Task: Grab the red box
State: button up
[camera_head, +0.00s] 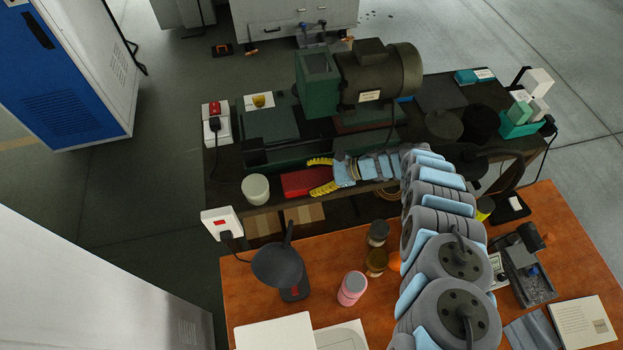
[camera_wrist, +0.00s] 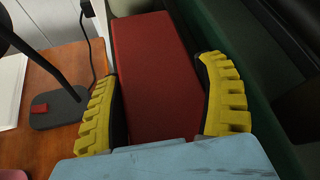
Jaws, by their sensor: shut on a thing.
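The red box (camera_head: 302,183) lies on the dark bench in the head view, in front of the green machine base. It fills the middle of the wrist view (camera_wrist: 155,75). My gripper (camera_head: 320,175) has yellow ribbed fingers on both sides of the box. In the wrist view my gripper (camera_wrist: 160,95) is shut on the box, one finger along its left side and one along its right. The near end of the box is hidden by my blue gripper body.
A white cup (camera_head: 256,189) stands left of the box. The green machine with a dark motor (camera_head: 380,75) rises behind it.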

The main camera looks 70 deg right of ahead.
aim_at(313, 177)
jog(key=shift+r, duration=0.1)
jog(key=shift+d+r+b, duration=0.1)
jog(key=shift+r+b, duration=0.3)
jog(key=shift+r, duration=4.5)
